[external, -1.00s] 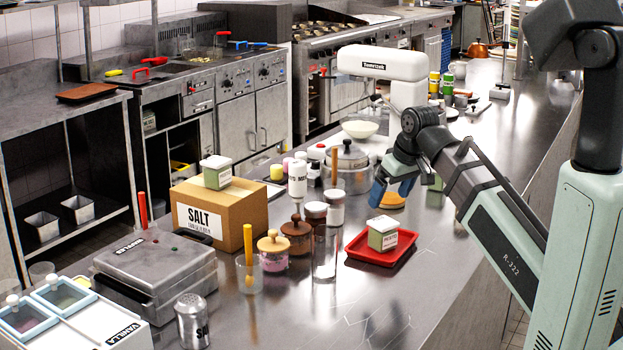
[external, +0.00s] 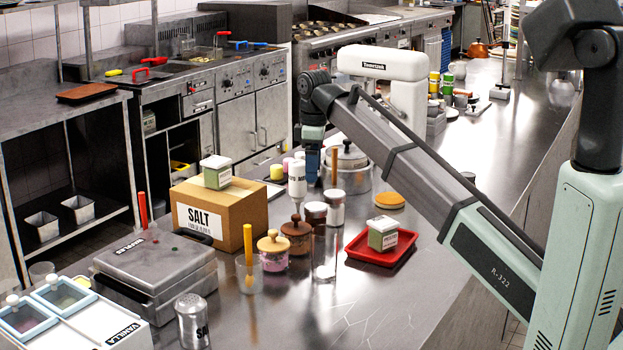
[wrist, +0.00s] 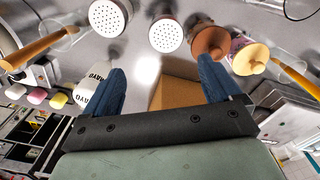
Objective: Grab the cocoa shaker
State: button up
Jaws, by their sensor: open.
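Two shakers with white perforated lids stand side by side; I cannot read a cocoa label on either. The nearer shaker (external: 316,212) also shows at the top middle of the wrist view (wrist: 166,35). The farther shaker (external: 335,208) is at the upper left there (wrist: 109,17). My gripper (external: 312,172) points down behind them, near the white squeeze bottle. In the wrist view its blue fingers (wrist: 165,85) are wide apart, with nothing held. Both shakers lie beyond the fingertips.
The squeeze bottle (wrist: 94,85) is close to one finger. The wooden-lidded jars (external: 296,235) (external: 273,250) stand close beside the nearer shaker. A cardboard salt box (external: 240,212) is left; a red tray (external: 381,257) is right.

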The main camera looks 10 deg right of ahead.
aim_at(316, 206)
jog(key=f, duration=0.3)
jog(key=f+n, duration=0.1)
jog(key=f, duration=0.1)
jog(key=f+n, duration=0.1)
jog(key=f, duration=0.2)
jog(key=shift+s+d+f, duration=0.15)
jog(key=shift+s+f, duration=0.15)
jog(key=shift+f, duration=0.05)
jog(key=shift+s+f, duration=0.15)
jog(key=shift+f, duration=1.15)
jog(key=shift+s+f, duration=0.1)
jog(key=shift+f, duration=1.2)
jog(key=shift+c, duration=0.4)
jog(key=c, duration=1.1)
jog(key=shift+c, duration=0.2)
